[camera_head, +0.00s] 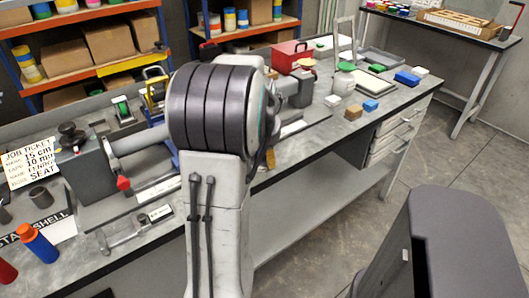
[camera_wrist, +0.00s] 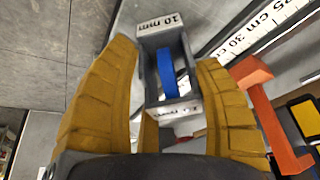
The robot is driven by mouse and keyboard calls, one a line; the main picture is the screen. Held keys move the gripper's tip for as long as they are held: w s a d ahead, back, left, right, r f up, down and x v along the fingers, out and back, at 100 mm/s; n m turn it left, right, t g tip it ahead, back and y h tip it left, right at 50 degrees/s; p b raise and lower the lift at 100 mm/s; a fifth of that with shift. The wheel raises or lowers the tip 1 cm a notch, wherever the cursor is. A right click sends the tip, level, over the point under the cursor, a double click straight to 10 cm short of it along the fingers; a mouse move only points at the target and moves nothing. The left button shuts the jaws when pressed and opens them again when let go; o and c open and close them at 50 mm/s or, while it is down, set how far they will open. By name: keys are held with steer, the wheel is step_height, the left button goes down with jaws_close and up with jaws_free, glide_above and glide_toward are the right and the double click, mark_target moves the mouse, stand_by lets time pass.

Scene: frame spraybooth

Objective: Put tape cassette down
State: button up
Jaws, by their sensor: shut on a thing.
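The tape cassette (camera_wrist: 189,108) is a grey open box with a blue roll inside and a white "10 mm" label. In the wrist view it sits between the two yellow fingers of my gripper (camera_wrist: 172,95), which is shut on it. In the head view my arm hides most of the middle of the bench, and I cannot make out the held cassette. A dark holder with a green part (camera_head: 122,108) stands on the bench at left; it looks like another cassette.
The grey workbench (camera_head: 320,155) carries a red toolbox (camera_head: 291,55), small blocks and a job ticket (camera_head: 30,160). In the wrist view, an orange bracket (camera_wrist: 270,112) and a ruler (camera_wrist: 255,35) lie right of the cassette. Floor shows at upper left.

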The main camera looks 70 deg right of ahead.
steer(key=shift+f, duration=0.1)
steer(key=o, duration=1.2)
steer(key=shift+r, duration=0.45)
steer(key=v, duration=1.1)
steer(key=shift+a+r, duration=0.15)
steer(key=shift+r, duration=0.05)
